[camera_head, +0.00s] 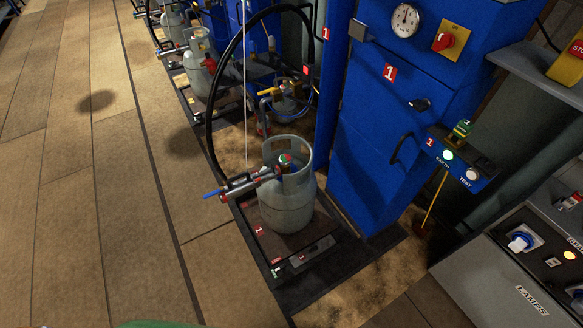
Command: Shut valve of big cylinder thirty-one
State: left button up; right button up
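A large grey cylinder (287,208) stands upright on a dark scale platform (318,222) near the middle. Its valve (285,160), with a small red and green top, sits inside the collar. A filling head with a blue lever (213,193) reaches the valve from the left, with a black hose (209,130) looping up from it. I cannot read the number thirty-one on the cylinder. Whether the valve is open or shut cannot be told. Neither of my grippers is in view.
A blue scale cabinet (375,175) marked 1 stands behind on the right, with a gauge (405,20) and red knob (443,41). A small button box (460,165) juts out. A grey lamps panel (500,278) is lower right. More cylinders (199,62) stand farther back. The left floor is clear.

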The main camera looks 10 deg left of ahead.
aim_at(285, 159)
jog(key=j+z, duration=0.35)
jog(key=j, duration=0.25)
jog(key=j+z, duration=0.35)
jog(key=j, duration=0.25)
jog(key=k+j+z, duration=0.2)
jog(key=j+z, duration=0.2)
jog(key=j, duration=0.15)
jog(key=i+j+z, duration=0.15)
jog(key=j+z, duration=0.35)
jog(key=j, duration=0.4)
jog(key=j+z, duration=0.45)
jog(key=j, duration=0.45)
jog(key=j+z, duration=0.25)
jog(key=i+j, duration=0.05)
